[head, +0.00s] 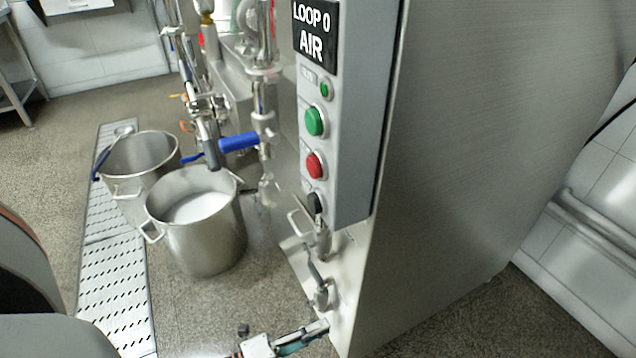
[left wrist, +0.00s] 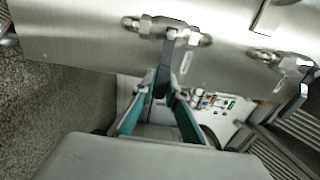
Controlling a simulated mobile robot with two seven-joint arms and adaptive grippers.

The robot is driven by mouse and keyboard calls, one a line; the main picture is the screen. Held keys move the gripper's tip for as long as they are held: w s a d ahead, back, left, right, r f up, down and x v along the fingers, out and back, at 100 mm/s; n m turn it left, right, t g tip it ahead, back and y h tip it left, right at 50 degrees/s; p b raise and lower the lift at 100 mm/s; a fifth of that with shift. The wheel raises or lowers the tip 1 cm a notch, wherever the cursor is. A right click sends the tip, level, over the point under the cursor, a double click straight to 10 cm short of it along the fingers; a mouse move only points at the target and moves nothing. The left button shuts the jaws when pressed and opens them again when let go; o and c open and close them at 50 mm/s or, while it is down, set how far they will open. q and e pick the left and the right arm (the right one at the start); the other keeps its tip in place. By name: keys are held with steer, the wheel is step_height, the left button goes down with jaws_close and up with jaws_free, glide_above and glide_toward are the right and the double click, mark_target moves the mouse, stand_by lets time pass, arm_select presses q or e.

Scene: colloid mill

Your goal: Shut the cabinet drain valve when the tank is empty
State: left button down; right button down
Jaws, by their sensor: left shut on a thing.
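The steel cabinet (head: 450,150) has two small steel valves low on its narrow face. My left gripper (head: 318,328), with teal fingers, is at the lower valve (head: 323,296) at the bottom of the head view. In the left wrist view the gripper (left wrist: 166,84) is shut on the grey lever (left wrist: 167,52) of one valve (left wrist: 172,28). The lever points straight out from its valve body toward my palm. The second valve (left wrist: 278,60) is to the right, with its own lever angled down. I cannot see inside the tank. My right gripper is not in view.
A steel pot (head: 205,245) with white liquid stands on the floor left of the cabinet, with another pot (head: 125,165) behind it. A floor grate (head: 115,285) runs along the left. A control box (head: 345,120) with several buttons hangs above the valves.

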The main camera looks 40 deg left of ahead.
arm_select(q)
steer(key=shift+s+f, duration=0.1)
steer(key=shift+f, duration=0.05)
steer(key=c, duration=2)
jaws_free()
steer(key=shift+c, duration=0.2)
steer(key=shift+o, duration=0.3)
steer(key=v, duration=1.2)
